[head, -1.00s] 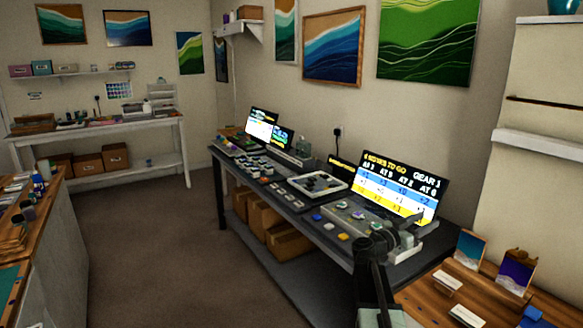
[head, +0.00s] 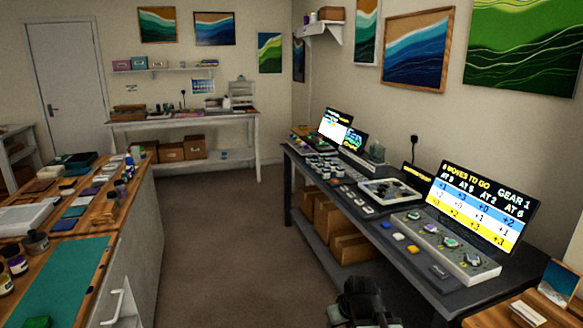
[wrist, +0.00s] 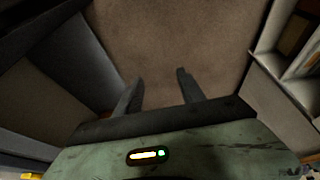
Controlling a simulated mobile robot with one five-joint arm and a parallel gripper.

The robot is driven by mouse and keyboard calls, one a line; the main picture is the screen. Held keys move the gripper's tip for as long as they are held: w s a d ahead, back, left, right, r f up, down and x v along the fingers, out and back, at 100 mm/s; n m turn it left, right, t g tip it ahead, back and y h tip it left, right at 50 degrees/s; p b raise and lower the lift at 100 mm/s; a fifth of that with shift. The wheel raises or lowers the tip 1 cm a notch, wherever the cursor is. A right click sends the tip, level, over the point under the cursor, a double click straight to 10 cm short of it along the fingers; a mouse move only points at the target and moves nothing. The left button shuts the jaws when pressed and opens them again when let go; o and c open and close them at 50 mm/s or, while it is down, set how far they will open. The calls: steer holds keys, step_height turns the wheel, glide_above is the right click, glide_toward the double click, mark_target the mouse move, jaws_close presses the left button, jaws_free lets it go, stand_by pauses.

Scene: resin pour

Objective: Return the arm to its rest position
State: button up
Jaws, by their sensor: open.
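My gripper shows in the wrist view (wrist: 157,92), its two dark fingers apart with nothing between them and brown floor beyond. In the head view, part of my arm shows low at the bottom centre, in front of the dark table (head: 405,275); the fingertips cannot be made out there. A grey panel with several coloured knobs (head: 440,245) stands on that table, clear of my arm. Behind it a bright screen (head: 478,208) reads "MOVES TO GO" and "GEAR 1".
A wooden workbench (head: 130,215) with a teal mat (head: 60,282), jars and small blocks stands at the left. Cardboard boxes (head: 335,228) sit under the dark table. The brown floor (head: 225,225) between the benches is clear. A wooden surface (head: 510,308) is at the lower right.

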steer(key=s+d+f+m+g+h, duration=0.1)
steer(key=s+d+f+m+g, duration=0.15)
steer(key=s, duration=0.45)
step_height(320, 180, up, 13)
steer(key=s+m+g+p, duration=0.1)
steer(key=p, duration=1.1)
steer(key=shift+s+r, duration=0.15)
steer(key=shift+s, duration=0.1)
steer(key=shift+g, duration=0.25)
